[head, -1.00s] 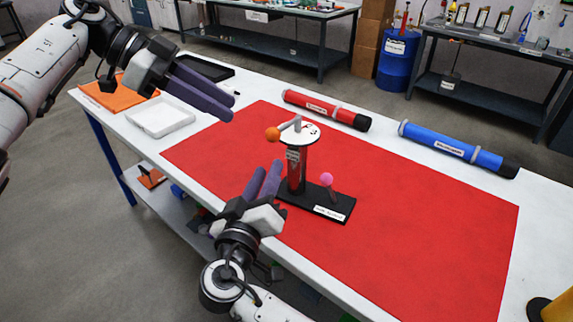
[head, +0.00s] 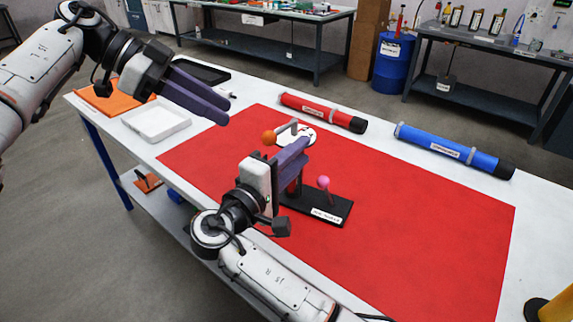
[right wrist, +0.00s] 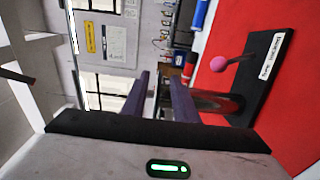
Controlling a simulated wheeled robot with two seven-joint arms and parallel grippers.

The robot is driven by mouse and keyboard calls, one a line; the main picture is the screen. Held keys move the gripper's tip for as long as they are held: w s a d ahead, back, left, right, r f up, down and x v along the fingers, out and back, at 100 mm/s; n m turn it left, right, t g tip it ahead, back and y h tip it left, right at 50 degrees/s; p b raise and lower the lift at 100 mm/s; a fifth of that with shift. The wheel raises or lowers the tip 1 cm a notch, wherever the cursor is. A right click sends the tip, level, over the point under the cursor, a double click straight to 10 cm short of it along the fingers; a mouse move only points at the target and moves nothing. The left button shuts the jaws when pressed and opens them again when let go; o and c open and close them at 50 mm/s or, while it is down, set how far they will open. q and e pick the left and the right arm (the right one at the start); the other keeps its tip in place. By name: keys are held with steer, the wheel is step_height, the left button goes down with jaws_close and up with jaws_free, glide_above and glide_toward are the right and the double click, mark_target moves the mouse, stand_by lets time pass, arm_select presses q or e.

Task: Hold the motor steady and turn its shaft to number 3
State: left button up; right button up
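The motor is an upright red cylinder with a white, numbered dial (head: 308,137) on top. A grey arm with an orange ball (head: 268,137) sits over the dial. The cylinder stands on a black base (head: 330,209) with a pink ball on a stalk (head: 323,182). My right gripper (head: 300,152) is at the cylinder's near side, one finger above the other, hiding most of it. In the right wrist view its fingers (right wrist: 162,92) are apart; part of the cylinder (right wrist: 212,99) shows beside one. I cannot tell contact. My left gripper (head: 226,111) is open and empty, left of the motor.
The motor stands on a red mat (head: 420,215) on a white table. A red tube (head: 318,112) and a blue tube (head: 450,150) lie behind. A white tray (head: 156,122), black tray (head: 200,72) and orange sheet (head: 105,97) are at left. The mat's right side is clear.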

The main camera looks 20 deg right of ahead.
steer(key=shift+x, duration=2.6)
jaws_close()
